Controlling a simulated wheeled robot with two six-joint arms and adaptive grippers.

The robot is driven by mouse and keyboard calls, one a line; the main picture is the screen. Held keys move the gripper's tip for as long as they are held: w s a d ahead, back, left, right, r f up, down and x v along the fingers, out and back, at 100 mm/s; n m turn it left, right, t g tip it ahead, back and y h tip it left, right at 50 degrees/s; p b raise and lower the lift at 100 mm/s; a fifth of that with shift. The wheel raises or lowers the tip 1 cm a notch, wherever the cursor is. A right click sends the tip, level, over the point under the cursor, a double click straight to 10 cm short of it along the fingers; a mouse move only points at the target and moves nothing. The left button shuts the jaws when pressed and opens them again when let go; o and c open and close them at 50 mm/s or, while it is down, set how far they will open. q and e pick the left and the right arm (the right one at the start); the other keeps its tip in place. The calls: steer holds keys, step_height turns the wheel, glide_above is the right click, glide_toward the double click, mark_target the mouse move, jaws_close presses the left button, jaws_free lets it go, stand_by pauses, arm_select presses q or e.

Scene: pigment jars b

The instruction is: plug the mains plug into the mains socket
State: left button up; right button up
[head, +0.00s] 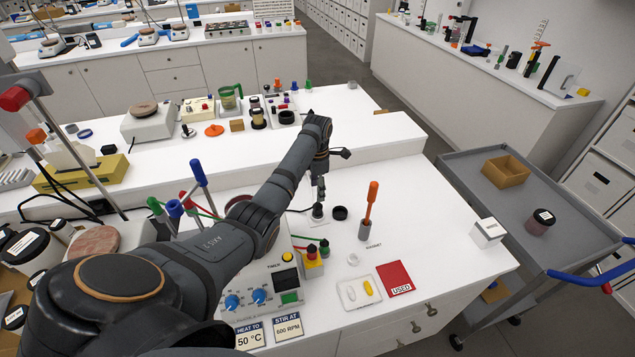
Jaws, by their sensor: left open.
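My left arm reaches in from the left, and its gripper (319,196) points down over the white bench. The jaws are small here and read as open. Directly beneath them a small dark-grey piece (318,211), which looks like the mains plug, stands on a pale plate that may be the mains socket. A black cable (296,210) runs to this spot from behind my arm. I cannot tell whether the plug is seated or whether the jaws touch it. My right gripper is not in view.
A control box with blue knobs (258,296) is in front. A white tray (360,292) and red card (395,278) lie nearer. The bench's right side is mostly clear.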

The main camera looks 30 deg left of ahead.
arm_select(q)
step_height(320, 180, up, 3)
steer(key=shift+r, duration=0.15)
stand_by(0.8)
